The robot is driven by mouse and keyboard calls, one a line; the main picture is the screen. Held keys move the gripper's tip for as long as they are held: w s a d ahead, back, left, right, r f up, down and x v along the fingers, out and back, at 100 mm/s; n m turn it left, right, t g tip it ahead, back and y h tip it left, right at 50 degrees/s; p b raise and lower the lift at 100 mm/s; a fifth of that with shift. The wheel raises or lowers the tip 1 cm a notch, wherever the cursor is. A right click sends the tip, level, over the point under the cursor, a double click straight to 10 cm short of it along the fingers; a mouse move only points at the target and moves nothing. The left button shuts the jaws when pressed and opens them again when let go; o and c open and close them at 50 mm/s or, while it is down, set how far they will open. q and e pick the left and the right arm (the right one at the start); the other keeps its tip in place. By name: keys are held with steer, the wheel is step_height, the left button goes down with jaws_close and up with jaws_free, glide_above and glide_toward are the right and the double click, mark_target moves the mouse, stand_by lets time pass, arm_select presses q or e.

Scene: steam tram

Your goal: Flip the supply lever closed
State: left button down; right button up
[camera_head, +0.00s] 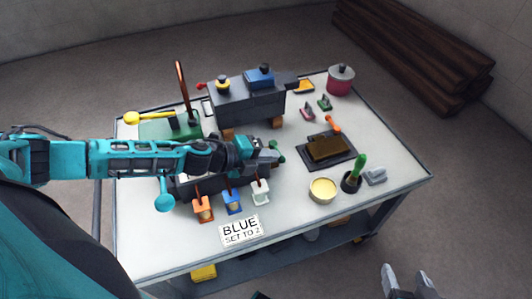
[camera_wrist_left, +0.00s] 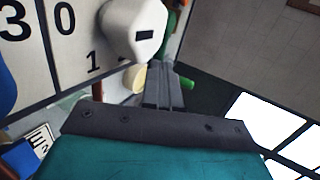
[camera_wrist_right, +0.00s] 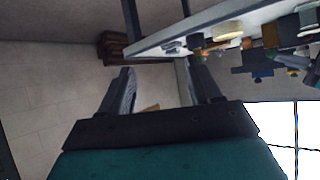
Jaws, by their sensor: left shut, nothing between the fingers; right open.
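No part is labelled as the supply lever, so I cannot tell which it is. A yellow-knobbed lever (camera_head: 148,117) lies to the left over a green base (camera_head: 160,130). A teal ball-ended piece (camera_head: 164,201) stands at the left end of a dark box mostly hidden under my left arm. A small green knob (camera_head: 281,158) is at the box's right end. My left gripper (camera_head: 272,158) is shut and empty close to this knob; contact is unclear. Its closed fingers (camera_wrist_left: 163,85) point past a white knob (camera_wrist_left: 132,30) beside printed numbers. My right gripper (camera_head: 408,275) is open and empty, off the table's front.
Orange (camera_head: 202,209), blue (camera_head: 232,202) and white (camera_head: 261,192) selectors stand behind a "BLUE SET TO 2" card (camera_head: 240,231). A copper rod (camera_head: 183,85) and grey engine (camera_head: 240,107) stand behind my left arm. A yellow bowl (camera_head: 322,190) and green-handled brush (camera_head: 358,167) stand right.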

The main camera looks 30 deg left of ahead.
mark_target(283, 160)
arm_select(q)
steer(key=d+n+y+p, duration=0.1)
steer(key=n+y, duration=0.1)
steer(key=w+d+n+t+y+p, duration=0.1)
steer(key=n+y, duration=0.1)
steer(key=d+n+t+y+p, duration=0.1)
steer(key=n, duration=0.1)
steer(key=shift+w+y, duration=0.2)
steer(key=shift+y, duration=0.2)
steer(key=shift+w+d+n+y, duration=0.15)
steer(key=shift+w+n+y, duration=0.05)
steer(key=shift+n+y, duration=0.35)
steer(key=w+n+g+y+b, duration=0.1)
steer(key=n+y, duration=0.2)
steer(key=w+n+g+y+b, duration=0.1)
steer(key=w+n+y, duration=0.1)
steer(key=n+y, duration=0.1)
steer(key=w+d+n+g+y+b, duration=0.1)
steer(key=w+n+y, duration=0.1)
steer(key=n+y, duration=0.1)
steer(key=shift+b, duration=0.35)
arm_select(e)
steer(key=shift+w+d+f, duration=0.1)
steer(key=shift+w+d, duration=0.15)
arm_select(q)
steer(key=shift+w, duration=0.15)
arm_select(e)
steer(key=shift+f, duration=0.1)
steer(key=shift+s+d+f, duration=0.1)
steer(key=shift+s, duration=0.05)
